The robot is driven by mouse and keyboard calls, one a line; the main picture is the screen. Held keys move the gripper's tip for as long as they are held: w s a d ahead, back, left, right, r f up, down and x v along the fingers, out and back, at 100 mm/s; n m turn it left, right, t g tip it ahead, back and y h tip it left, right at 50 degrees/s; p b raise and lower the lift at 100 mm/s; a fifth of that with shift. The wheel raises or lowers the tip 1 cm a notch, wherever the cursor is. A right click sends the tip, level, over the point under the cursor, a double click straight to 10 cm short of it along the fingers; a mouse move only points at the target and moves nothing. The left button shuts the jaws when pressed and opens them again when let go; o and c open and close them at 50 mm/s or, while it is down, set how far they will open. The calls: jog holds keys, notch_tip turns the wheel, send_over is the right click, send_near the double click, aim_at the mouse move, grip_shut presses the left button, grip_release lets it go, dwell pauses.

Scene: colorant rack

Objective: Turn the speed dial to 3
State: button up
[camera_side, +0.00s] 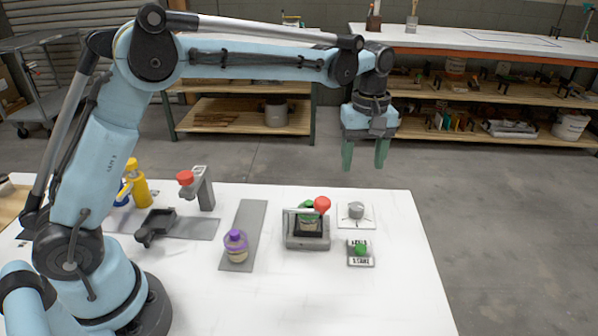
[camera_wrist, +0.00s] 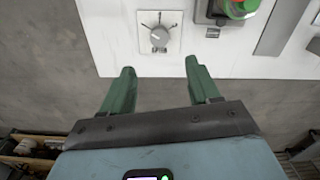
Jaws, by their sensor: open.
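The speed dial (camera_side: 355,210) is a grey round knob on a white square plate at the table's far right, in the side view. In the wrist view the dial (camera_wrist: 159,37) lies ahead of my fingers, with tick marks around it; the numbers are too small to read. My gripper (camera_side: 364,158) has green fingers pointing down, open and empty, above and a little behind the dial. In the wrist view my gripper (camera_wrist: 157,88) shows its fingers wide apart, with the dial beyond the gap and not touched.
A grey clamp device with a red ball handle (camera_side: 322,204) stands left of the dial, holding a green-topped container. A green button on a labelled box (camera_side: 361,252) sits in front of the dial. A purple-capped jar (camera_side: 236,246) stands on a grey strip. The table's right side is clear.

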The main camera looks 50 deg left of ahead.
aim_at(357, 206)
notch_tip(357, 206, down, 12)
jog(key=shift+f, duration=0.1)
dwell(0.5)
jog(key=c, duration=1)
